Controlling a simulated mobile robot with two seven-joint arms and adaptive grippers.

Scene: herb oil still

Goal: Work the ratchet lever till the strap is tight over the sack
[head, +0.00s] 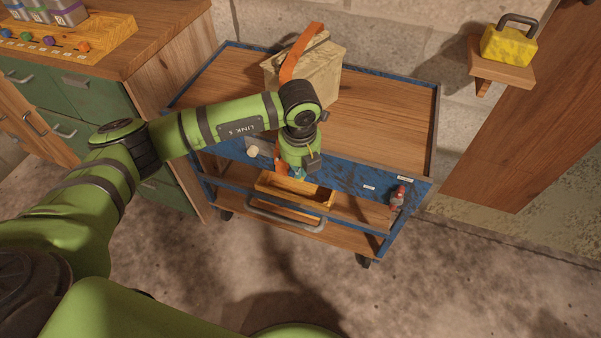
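The beige sack (322,80) sits on the wooden top of the blue cart. The orange strap (302,52) runs over the sack; a short orange piece also shows at the cart's front, beside my gripper. My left arm reaches in from the left, and my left gripper (297,173) points down at the cart's front edge, close to that orange piece. The wrist hides most of its fingers, so I cannot tell whether it is open or holds anything. The ratchet lever cannot be made out clearly; the gripper may cover it. My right gripper is not in view.
The cart's top (395,110) is clear right of the sack. A small wooden tray (318,194) lies below the gripper, above a grey handle (285,220). A red item (397,196) is at the cart's front right. A yellow weight (508,46) stands on a wall shelf.

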